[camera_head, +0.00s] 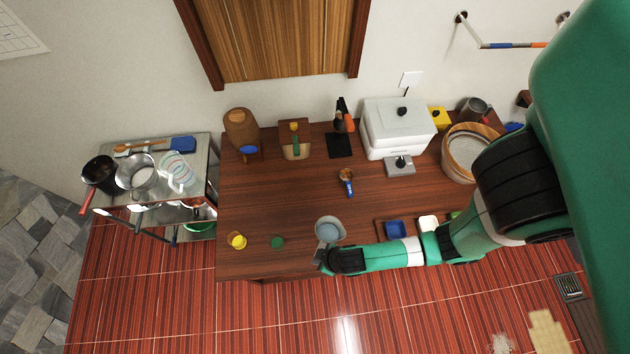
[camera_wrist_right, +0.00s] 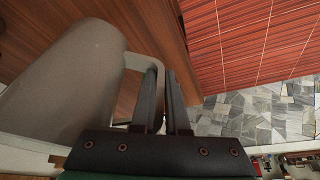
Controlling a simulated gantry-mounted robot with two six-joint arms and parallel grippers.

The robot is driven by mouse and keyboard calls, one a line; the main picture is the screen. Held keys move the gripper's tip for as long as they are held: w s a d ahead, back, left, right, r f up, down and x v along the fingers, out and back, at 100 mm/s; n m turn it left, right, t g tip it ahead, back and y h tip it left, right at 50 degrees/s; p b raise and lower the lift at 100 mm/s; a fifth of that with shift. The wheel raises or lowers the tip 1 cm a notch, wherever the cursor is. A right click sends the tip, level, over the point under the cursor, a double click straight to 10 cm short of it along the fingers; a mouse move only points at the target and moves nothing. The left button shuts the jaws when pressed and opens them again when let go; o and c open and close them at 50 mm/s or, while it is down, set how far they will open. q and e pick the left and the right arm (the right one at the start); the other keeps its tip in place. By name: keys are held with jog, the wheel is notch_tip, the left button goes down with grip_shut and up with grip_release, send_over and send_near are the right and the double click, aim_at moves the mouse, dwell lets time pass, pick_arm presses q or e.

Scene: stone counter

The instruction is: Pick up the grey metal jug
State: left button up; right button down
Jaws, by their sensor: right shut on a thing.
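The grey jug (camera_head: 329,229) is near the front edge of the wooden table, its open top facing up in the head view. My right gripper (camera_head: 322,258) is at its front side. In the right wrist view the jug's smooth grey body (camera_wrist_right: 75,80) fills the left, and its handle (camera_wrist_right: 134,62) runs to the fingers. My right gripper (camera_wrist_right: 163,85) is shut on that handle. The jug's base is hidden, so I cannot tell whether it touches the table. My left gripper is not in view.
A yellow cup (camera_head: 238,241) and a green piece (camera_head: 277,242) are left of the jug. A small tool (camera_head: 346,182) lies behind it. A tray (camera_head: 384,222) with a blue dish (camera_head: 394,229) is to the right, by my arm. A wooden tub (camera_head: 447,165) stands farther back. The table's middle is mostly clear.

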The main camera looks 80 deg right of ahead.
jog(key=shift+s+a+r+p, duration=0.3)
jog(key=shift+a+r+p, duration=0.1)
jog(key=shift+a+p, duration=0.3)
jog(key=shift+s+a+r+p, duration=0.25)
jog(key=shift+a+r+p, duration=0.1)
jog(key=shift+a+p, duration=0.3)
jog(key=shift+s+a+r+p, duration=0.35)
jog(key=shift+a+p, duration=0.2)
jog(key=shift+a, duration=0.3)
